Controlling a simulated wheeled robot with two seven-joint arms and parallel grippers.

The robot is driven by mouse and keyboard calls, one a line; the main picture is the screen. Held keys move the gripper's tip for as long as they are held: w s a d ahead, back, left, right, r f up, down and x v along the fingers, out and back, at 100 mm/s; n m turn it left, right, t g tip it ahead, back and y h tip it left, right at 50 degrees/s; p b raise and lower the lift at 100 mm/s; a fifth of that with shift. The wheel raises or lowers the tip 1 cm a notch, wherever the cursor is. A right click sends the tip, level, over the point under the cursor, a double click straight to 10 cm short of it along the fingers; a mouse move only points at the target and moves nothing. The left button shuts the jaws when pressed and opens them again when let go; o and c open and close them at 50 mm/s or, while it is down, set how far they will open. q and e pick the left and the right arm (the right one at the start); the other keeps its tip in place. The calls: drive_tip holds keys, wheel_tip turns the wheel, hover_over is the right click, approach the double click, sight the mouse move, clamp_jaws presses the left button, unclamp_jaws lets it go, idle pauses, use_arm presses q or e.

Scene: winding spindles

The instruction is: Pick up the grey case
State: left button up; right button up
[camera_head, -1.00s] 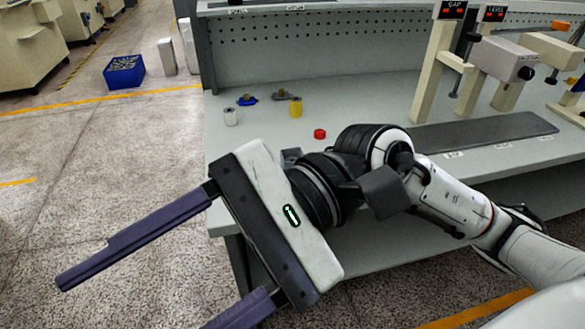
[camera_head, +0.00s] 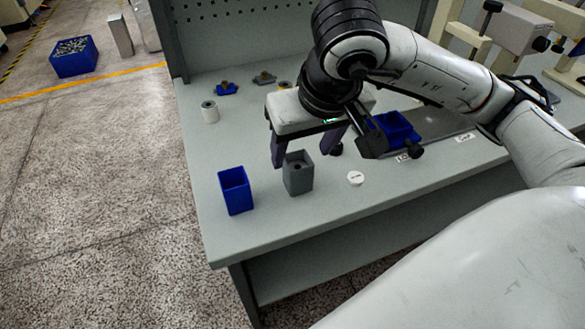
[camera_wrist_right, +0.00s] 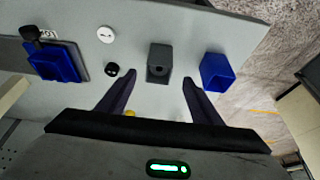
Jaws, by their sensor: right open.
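The grey case (camera_head: 298,178) is a small open-topped box, upright near the front left of the table. In the right wrist view the grey case (camera_wrist_right: 159,62) lies between and just beyond the fingertips. My right gripper (camera_head: 305,158) points down just behind the case in the head view, its fingers spread and empty. In the right wrist view the right gripper (camera_wrist_right: 160,80) has one finger on each side of the case's line, with gaps on both sides. Contact with the case is not visible. My left gripper is out of view.
A blue box (camera_head: 235,190) stands left of the case, close to it. A white disc (camera_head: 355,178) lies to its right. A black knob (camera_wrist_right: 112,69) and a blue tray (camera_wrist_right: 52,62) are farther along the table. A white spool (camera_head: 209,112) stands behind.

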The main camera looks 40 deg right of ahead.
sight(297, 165)
drive_tip(key=x, duration=0.6)
drive_tip(key=shift+w+d+f, duration=0.15)
drive_tip(key=shift+w+f, duration=0.1)
drive_tip(key=shift+f, duration=0.05)
drive_tip(key=c, duration=1.1)
